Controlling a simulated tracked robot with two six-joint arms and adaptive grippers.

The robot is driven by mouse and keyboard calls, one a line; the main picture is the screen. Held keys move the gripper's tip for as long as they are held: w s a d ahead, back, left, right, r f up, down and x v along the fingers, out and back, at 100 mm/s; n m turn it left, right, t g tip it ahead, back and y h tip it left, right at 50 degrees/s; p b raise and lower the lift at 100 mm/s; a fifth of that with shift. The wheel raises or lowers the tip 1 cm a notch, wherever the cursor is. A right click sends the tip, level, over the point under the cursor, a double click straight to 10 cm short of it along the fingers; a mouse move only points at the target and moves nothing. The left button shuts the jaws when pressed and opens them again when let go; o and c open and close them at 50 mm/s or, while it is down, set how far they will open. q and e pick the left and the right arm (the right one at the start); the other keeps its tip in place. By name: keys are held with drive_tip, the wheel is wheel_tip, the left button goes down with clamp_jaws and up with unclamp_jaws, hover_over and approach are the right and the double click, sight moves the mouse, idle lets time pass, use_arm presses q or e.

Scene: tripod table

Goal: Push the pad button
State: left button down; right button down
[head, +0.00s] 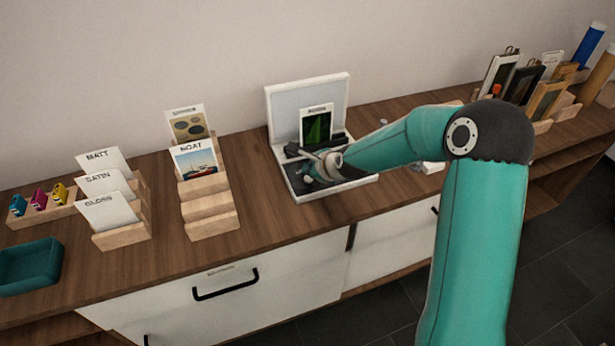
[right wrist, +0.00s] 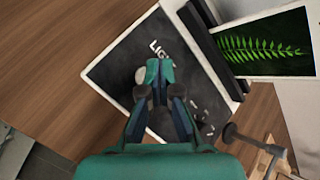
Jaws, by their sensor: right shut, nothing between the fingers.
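A white-framed pad with a dark top (head: 299,189) lies on the wooden counter, with a pale panel standing behind it. In the right wrist view the dark pad (right wrist: 112,72) carries lettering, partly hidden, that starts with "LIG". A small round whitish button (right wrist: 140,75) sits on its dark top; in the head view a pale round spot (head: 308,180) shows there. My right gripper (right wrist: 158,70) is shut and empty, its teal fingertips over the pad just beside the button. Whether they touch it I cannot tell. My left gripper is not in view.
A card with a green fern (head: 317,124) stands in a dark slot at the pad's back. Wooden card racks (head: 210,208) stand to the left, with a teal tray (head: 30,268). Frames (head: 522,82) and rolls crowd the far right. Bare counter lies in front of the pad.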

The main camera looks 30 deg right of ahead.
sight(309, 180)
wheel_tip(309, 180, up, 6)
drive_tip(key=p, duration=0.4)
drive_tip(key=shift+p, duration=0.4)
idle(0.5)
